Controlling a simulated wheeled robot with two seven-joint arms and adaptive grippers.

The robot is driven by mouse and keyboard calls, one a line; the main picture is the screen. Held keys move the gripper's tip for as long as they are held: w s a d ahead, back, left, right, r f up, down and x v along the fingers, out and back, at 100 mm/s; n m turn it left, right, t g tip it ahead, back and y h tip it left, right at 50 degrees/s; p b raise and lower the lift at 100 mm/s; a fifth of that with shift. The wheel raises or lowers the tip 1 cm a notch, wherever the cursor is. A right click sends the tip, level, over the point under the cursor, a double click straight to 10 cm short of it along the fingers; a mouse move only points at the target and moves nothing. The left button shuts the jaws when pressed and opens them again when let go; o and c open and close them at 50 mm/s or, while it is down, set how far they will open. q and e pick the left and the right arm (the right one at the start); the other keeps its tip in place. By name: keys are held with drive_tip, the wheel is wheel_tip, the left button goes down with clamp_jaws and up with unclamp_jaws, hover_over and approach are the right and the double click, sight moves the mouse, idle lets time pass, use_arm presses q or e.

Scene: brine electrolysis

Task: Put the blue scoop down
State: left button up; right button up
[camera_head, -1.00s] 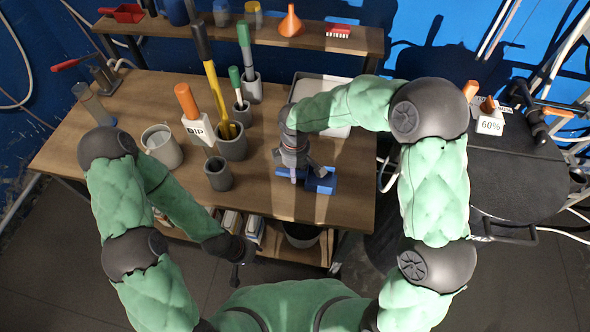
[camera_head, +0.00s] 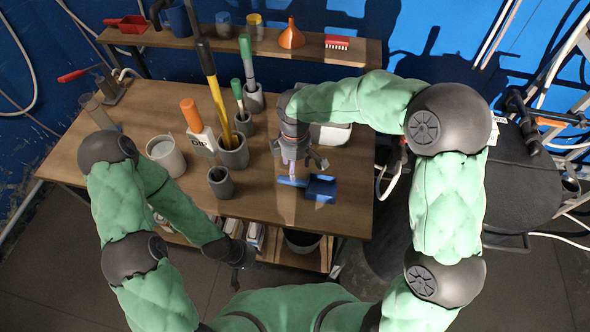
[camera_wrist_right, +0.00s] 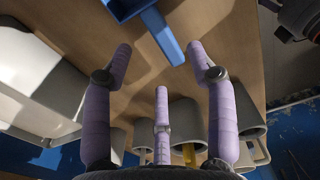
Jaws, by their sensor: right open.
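The blue scoop (camera_head: 321,189) lies on the wooden table (camera_head: 265,205) near its front right part, with its handle pointing left. In the right wrist view, the scoop's handle (camera_wrist_right: 163,38) shows beyond the spread purple fingers, with clear space between. My right gripper (camera_head: 300,164) is open and empty, above the handle. The right wrist view shows its spread fingers (camera_wrist_right: 161,85) too. My left gripper (camera_head: 238,277) hangs low in front of the table, away from the scoop; its small dark fingers do not show whether it is open or shut.
Grey cups holding tools, such as this one (camera_head: 233,153), stand left of the scoop, with a small empty cup (camera_head: 221,182) closest. A white tray (camera_head: 331,134) sits behind my right gripper. A shelf (camera_head: 240,43) runs along the back.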

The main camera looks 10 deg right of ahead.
drive_tip(key=shift+r+p, duration=0.4)
drive_tip(key=shift+r, duration=1.5)
